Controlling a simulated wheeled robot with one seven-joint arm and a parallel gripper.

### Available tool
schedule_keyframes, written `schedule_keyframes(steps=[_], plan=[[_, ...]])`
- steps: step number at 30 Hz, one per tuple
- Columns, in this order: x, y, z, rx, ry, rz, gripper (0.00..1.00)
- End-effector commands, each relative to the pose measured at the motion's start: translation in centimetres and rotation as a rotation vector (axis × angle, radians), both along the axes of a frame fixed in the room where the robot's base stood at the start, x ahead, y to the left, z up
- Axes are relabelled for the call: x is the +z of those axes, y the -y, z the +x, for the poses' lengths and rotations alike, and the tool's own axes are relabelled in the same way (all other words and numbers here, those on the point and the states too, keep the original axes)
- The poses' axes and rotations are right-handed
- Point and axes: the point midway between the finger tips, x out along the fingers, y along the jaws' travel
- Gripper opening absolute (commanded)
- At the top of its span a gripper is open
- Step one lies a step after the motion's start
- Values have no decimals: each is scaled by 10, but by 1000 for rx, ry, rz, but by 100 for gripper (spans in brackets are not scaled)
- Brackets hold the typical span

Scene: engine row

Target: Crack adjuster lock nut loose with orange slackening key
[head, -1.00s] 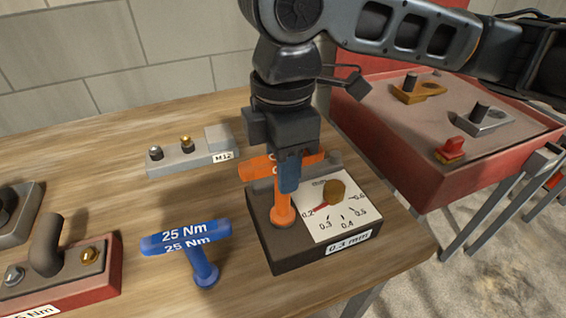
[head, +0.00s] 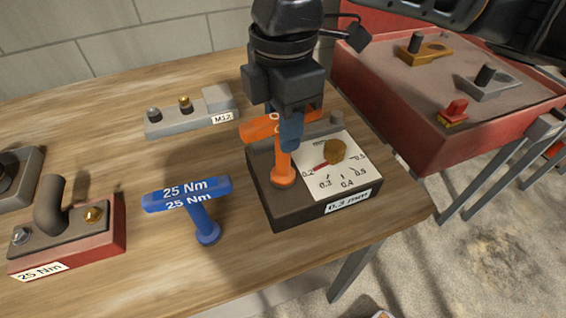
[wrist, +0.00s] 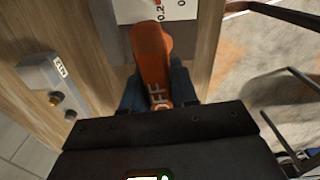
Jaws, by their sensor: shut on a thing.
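The orange slackening key (head: 283,165) is a T-shaped tool. It stands upright with its lower end on the dark adjuster block (head: 288,214) labelled 0.3 mm, at the front left of its white dial. The lock nut is hidden under the key's foot. My gripper (head: 290,130) is shut on the key's crossbar from above. In the wrist view the orange key (wrist: 152,60) shows between the fingers, with "OFF" lettering on it. The dial carries a red needle and a brass knob (head: 335,151).
A blue 25 Nm T-key (head: 202,213) stands left of the block. A red-based 25 Nm fixture (head: 70,256) is at far left. A grey M12 block (head: 188,118) sits behind. A red tray (head: 440,152) with several parts is at right. The wooden table's edge is close by.

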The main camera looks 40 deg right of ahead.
Motion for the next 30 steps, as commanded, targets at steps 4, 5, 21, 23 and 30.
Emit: schedule_keyframes(steps=[4, 5, 21, 23, 30], plan=[[-2, 0, -1, 58, -3, -1, 0], [-2, 0, -1, 58, -3, -1, 0], [36, 0, 0, 55, 0, 1, 0], [41, 0, 0, 55, 0, 1, 0], [55, 0, 0, 55, 0, 0, 0]])
